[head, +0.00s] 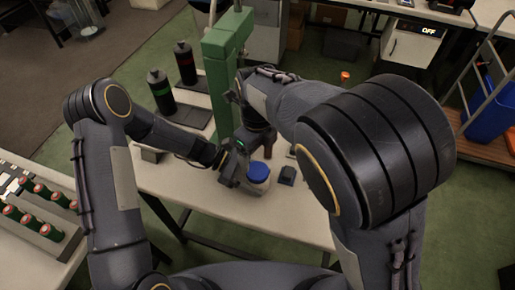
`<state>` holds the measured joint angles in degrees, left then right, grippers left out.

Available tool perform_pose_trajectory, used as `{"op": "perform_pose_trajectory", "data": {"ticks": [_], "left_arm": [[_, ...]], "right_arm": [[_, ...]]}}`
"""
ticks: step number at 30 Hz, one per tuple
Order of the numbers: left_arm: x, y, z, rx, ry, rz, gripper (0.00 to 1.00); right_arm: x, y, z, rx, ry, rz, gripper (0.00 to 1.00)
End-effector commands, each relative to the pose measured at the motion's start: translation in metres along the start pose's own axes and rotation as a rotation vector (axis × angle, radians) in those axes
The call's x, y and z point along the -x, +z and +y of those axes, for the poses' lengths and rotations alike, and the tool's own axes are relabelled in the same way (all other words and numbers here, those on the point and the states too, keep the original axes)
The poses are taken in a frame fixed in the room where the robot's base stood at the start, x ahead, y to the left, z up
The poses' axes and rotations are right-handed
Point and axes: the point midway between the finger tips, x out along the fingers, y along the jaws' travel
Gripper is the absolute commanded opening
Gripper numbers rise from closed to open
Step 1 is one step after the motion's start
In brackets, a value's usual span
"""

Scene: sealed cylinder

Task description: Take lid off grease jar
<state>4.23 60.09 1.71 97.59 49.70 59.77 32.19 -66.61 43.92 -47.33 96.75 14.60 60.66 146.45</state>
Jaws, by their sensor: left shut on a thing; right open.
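The grease jar (257,187) is a small pale jar with a blue lid (259,171). It stands on the light worktable in the middle of the head view, and the lid is on top of it. My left gripper (237,168) is at the jar's left side, shut on the jar; its finger contact is partly hidden. My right gripper (262,142) is just behind and above the lid, open. Its fingertips are small and partly hidden by my own arms.
A green column (222,85) stands behind the jar. Two dark bottles (160,92) (185,62) stand on a tray at the back left. A small dark block (287,176) lies right of the jar. A rack of red-topped cylinders (40,215) is at far left. The table front is clear.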

Motion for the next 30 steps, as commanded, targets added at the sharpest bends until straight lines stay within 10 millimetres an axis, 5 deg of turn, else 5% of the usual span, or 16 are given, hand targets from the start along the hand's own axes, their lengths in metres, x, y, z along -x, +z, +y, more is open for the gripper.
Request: {"op": "perform_pose_trajectory", "data": {"ticks": [18,30], "left_arm": [[0.0,0.0,0.0,-0.001,0.0,-0.001,0.0],[0.0,0.0,0.0,-0.001,0.0,0.0,0.0]], "right_arm": [[-0.074,0.0,0.0,-0.032,0.001,0.001,0.79],[-0.079,0.0,0.0,-0.031,0.0,-0.001,0.74]]}}
